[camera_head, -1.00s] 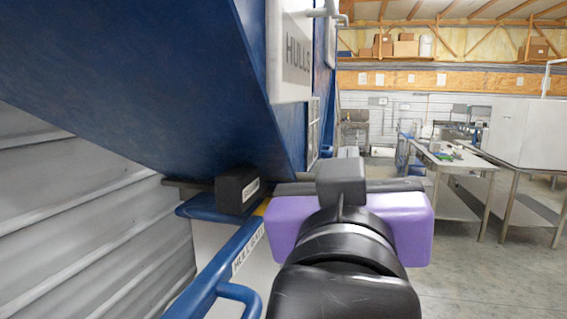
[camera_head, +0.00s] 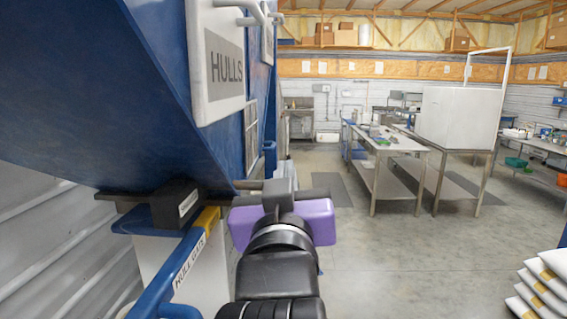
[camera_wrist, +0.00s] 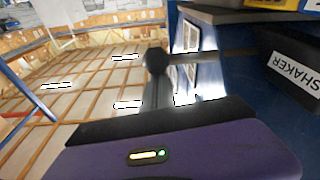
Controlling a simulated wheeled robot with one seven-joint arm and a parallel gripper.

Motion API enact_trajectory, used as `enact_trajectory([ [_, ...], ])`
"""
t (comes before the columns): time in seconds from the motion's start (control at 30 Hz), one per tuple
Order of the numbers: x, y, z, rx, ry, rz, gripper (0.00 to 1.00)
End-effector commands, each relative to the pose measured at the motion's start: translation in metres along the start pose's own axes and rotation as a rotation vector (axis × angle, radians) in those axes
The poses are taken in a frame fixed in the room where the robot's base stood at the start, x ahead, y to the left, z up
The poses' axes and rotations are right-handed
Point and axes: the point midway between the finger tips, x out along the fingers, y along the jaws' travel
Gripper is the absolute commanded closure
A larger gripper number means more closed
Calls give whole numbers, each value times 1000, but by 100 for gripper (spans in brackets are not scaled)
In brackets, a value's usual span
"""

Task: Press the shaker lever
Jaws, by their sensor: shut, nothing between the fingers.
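The shaker housing is a black box (camera_wrist: 297,68) with a white "SHAKER" label at the right of the wrist view. A thin dark lever rod (camera_wrist: 220,53) runs left from it to a round dark knob (camera_wrist: 157,60). My gripper (camera_wrist: 156,80) is shut and empty, its fingers pointing at the knob. They overlap the knob in the picture; I cannot tell whether they touch it.
A blue hopper (camera_head: 120,110) with a "HULLS" panel (camera_head: 222,65) overhangs at the left. A blue handle (camera_head: 175,275) marked "HULL GATE" is just left of my arm. White sacks (camera_head: 545,285) lie at lower right. Steel tables (camera_head: 400,143) stand farther back, with open floor between.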

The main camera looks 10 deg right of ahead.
Motion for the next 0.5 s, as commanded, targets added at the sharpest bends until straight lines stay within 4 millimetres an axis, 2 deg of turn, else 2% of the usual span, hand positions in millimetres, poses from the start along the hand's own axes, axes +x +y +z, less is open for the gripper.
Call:
enact_trajectory([
  [0.3, 0, 0, 1, 3, 1, 1, 100],
  [0.5, -3, -1, 16, 65, 2, 12, 100],
])
